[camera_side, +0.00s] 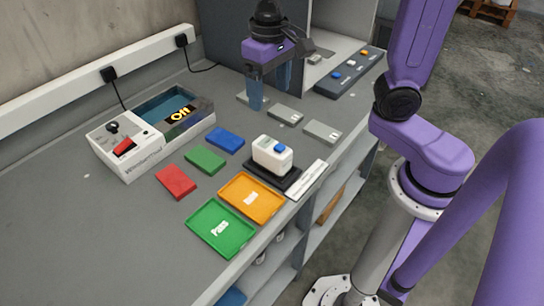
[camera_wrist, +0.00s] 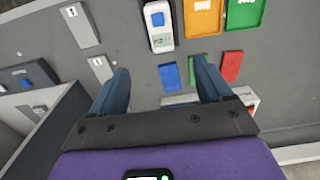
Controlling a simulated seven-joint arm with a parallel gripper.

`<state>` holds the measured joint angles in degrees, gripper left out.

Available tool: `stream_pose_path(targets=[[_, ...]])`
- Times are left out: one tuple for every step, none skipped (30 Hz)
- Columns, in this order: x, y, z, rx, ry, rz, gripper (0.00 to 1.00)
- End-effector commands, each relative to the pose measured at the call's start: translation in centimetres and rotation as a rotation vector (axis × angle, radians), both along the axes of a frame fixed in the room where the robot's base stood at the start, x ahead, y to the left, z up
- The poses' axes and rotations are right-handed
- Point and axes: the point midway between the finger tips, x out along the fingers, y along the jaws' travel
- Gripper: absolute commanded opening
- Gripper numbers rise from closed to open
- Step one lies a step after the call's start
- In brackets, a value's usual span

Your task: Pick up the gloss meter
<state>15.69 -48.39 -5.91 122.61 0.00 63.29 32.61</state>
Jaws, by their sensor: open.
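The gloss meter (camera_side: 272,155) appears to be the small white device with a blue button, standing on a dark base (camera_side: 288,184) near the table's front edge. In the wrist view the gloss meter (camera_wrist: 158,22) is at the top centre, beyond my fingertips, with a small display showing. My gripper (camera_side: 270,96) is open and empty above the table, behind the gloss meter in the side view and clear of it. In the wrist view my gripper (camera_wrist: 161,72) has its two blue fingers spread wide, with nothing between them.
Blue (camera_side: 225,139), green (camera_side: 205,159) and red (camera_side: 176,181) blocks lie left of the gloss meter. Orange (camera_side: 270,198) and green (camera_side: 221,241) trays lie in front. Grey plates (camera_side: 322,132) lie behind it. A white switch box (camera_side: 127,146) and a button panel (camera_side: 349,75) stand farther off.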

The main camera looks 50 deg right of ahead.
Motion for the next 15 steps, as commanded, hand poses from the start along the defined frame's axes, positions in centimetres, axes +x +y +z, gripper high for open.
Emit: stream_pose_path(targets=[[0.0, 0.0, -0.4, -0.001, 0.002, -0.004, 0.79], [0.0, 0.0, -0.7, -0.002, 0.003, -0.005, 0.79], [0.0, -0.1, -1.2, -0.003, 0.004, -0.005, 0.79], [0.0, -0.1, -1.7, -0.003, 0.005, -0.004, 0.79], [-0.1, -0.1, -2.3, -0.004, 0.006, -0.004, 0.79], [-0.1, -0.1, -3.0, -0.004, 0.006, -0.003, 0.79], [-0.1, -0.1, -3.6, -0.005, 0.007, -0.003, 0.79], [-0.1, -0.1, -4.2, -0.005, 0.007, -0.002, 0.79], [-0.1, -0.1, -4.9, -0.004, 0.006, -0.002, 0.79], [-0.1, -0.1, -5.5, -0.005, 0.007, -0.001, 0.79], [-0.1, -0.1, -6.1, -0.004, 0.007, -0.002, 0.79], [-0.1, -0.1, -6.8, -0.004, 0.007, -0.002, 0.79], [-0.2, -0.1, -7.4, -0.005, 0.007, -0.002, 0.79], [-0.2, -0.1, -7.9, -0.005, 0.007, -0.001, 0.79], [-0.1, -0.1, -8.6, -0.004, 0.006, -0.001, 0.79]])
